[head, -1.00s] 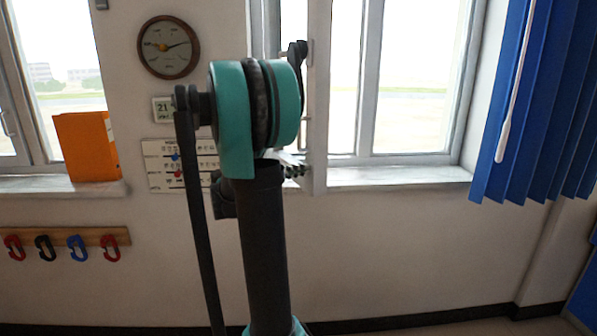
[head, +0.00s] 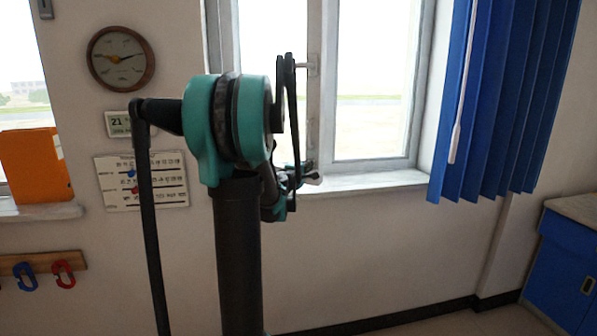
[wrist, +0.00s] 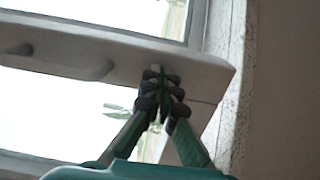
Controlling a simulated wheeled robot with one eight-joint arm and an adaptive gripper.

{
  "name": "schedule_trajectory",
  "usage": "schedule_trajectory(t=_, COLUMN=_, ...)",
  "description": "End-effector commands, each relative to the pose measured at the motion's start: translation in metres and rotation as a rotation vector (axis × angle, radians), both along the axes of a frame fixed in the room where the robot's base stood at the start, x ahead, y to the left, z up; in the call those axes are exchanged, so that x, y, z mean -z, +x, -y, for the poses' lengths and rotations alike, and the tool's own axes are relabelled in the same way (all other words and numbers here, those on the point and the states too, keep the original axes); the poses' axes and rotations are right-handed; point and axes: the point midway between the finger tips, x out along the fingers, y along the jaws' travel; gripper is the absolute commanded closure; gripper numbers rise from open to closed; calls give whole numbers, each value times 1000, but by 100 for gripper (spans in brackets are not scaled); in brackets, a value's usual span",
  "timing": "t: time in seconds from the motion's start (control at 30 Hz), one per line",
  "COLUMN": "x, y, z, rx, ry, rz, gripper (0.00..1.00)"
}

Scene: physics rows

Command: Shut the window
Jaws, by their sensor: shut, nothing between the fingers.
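The window (head: 375,85) is pale-framed, behind my arm in the head view. Its sash (head: 322,90) has an upright bar with a small handle (head: 312,66). The sash looks nearly in line with the frame, but my arm hides its left part and I cannot tell whether a gap is left. My gripper (head: 313,180) is low by the sill, partly hidden by my arm. In the wrist view my gripper (wrist: 160,85) is shut and empty, its fingertips over the pale sash bar (wrist: 125,60) near its right end; contact is unclear.
The sill (head: 370,182) runs below the window. Blue blinds (head: 505,100) hang at its right. A clock (head: 120,58), thermometer display (head: 119,124) and chart (head: 142,182) are on the left wall. A blue cabinet (head: 560,265) stands at the right. The wall below the sill is clear.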

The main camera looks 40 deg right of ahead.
Motion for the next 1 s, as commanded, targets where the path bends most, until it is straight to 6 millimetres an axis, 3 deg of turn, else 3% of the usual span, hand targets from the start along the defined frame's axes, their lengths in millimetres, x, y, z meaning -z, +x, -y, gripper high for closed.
schedule_trajectory(t=0.33, x=0, y=42, z=83, rx=0, ry=0, rz=0, gripper=100)
schedule_trajectory(t=0.5, x=0, y=66, z=119, rx=-122, ry=0, rz=0, gripper=100)
schedule_trajectory(t=0.8, x=0, y=114, z=163, rx=-137, ry=0, rz=0, gripper=100)
schedule_trajectory(t=1.0, x=0, y=135, z=181, rx=-137, ry=0, rz=0, gripper=100)
